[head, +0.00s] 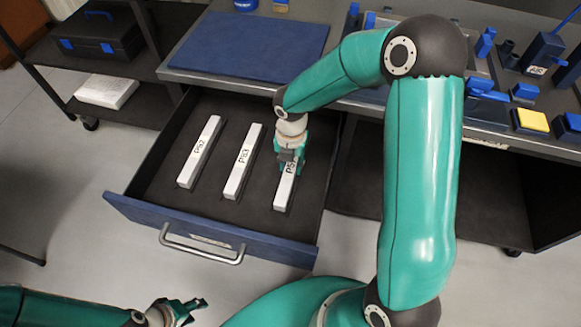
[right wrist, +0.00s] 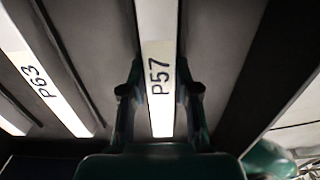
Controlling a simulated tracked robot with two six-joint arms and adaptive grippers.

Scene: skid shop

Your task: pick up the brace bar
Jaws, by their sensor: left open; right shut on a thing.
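Three pale bars lie side by side in dark slots of the open drawer. The rightmost bar (head: 284,193) is marked P57 in the right wrist view (right wrist: 160,60). My right gripper (head: 288,158) reaches down over its far part and is shut on it, one finger on each side. The bar still appears to lie in its slot. The middle bar (head: 239,170), marked P63, and the left bar (head: 201,150), with a label too small to read surely, lie untouched. My left gripper (head: 188,309) is open and empty, low in front of the drawer.
The drawer (head: 215,231) is pulled out, with a blue front and metal handle (head: 202,246). Above it is the bench with a blue mat (head: 250,46). Blue fixtures and a yellow-topped block (head: 532,121) stand at right. A shelf cart with a dark case (head: 98,36) stands at left.

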